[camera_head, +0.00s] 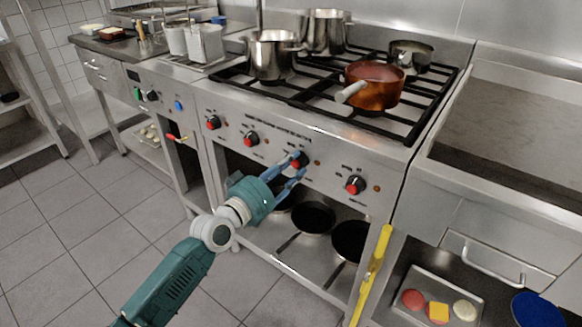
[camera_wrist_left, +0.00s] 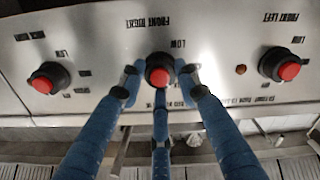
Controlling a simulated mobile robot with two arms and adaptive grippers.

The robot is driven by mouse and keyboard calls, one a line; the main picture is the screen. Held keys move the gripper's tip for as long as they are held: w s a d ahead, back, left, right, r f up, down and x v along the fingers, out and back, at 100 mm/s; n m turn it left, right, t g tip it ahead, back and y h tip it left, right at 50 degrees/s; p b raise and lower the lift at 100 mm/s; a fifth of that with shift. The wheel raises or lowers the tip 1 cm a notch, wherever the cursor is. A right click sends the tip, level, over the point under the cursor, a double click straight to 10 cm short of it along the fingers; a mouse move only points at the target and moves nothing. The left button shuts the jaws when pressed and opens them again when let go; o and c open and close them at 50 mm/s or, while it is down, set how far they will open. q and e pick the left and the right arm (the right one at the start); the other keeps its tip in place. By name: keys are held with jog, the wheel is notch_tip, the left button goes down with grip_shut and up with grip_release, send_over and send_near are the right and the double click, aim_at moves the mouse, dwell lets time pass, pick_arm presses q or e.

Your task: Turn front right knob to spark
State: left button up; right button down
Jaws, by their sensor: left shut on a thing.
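The front right knob is black with a red face (camera_wrist_left: 158,72); its upside-down "FRONT RIGHT" label shows in the left wrist view. In the head view this knob (camera_head: 299,158) is the third from the left on the stove's steel front. My left gripper (camera_head: 294,166) is shut on it. In the left wrist view two blue fingers of this gripper (camera_wrist_left: 160,80) flank the knob, and a third comes up from below. The "LOW" mark shows beside the knob; I cannot make out its pointer. My right gripper is not in view.
Neighbouring knobs sit left (camera_head: 251,138) and right (camera_head: 355,185) of it. An orange pan (camera_head: 375,88) and steel pots (camera_head: 270,57) stand on the burner grate (camera_head: 310,100). Dark pans (camera_head: 313,217) lie on the shelf below. A yellow bar (camera_head: 376,262) stands at the stove's right.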

pick_arm(q)
jog(key=shift+w+a+r, duration=0.2)
jog(key=shift+r, duration=0.35)
jog(key=o, duration=1.1)
jog(key=shift+o, duration=0.2)
jog(key=shift+s+f, duration=0.1)
jog(key=shift+f, duration=0.2)
jog(key=v, duration=1.2)
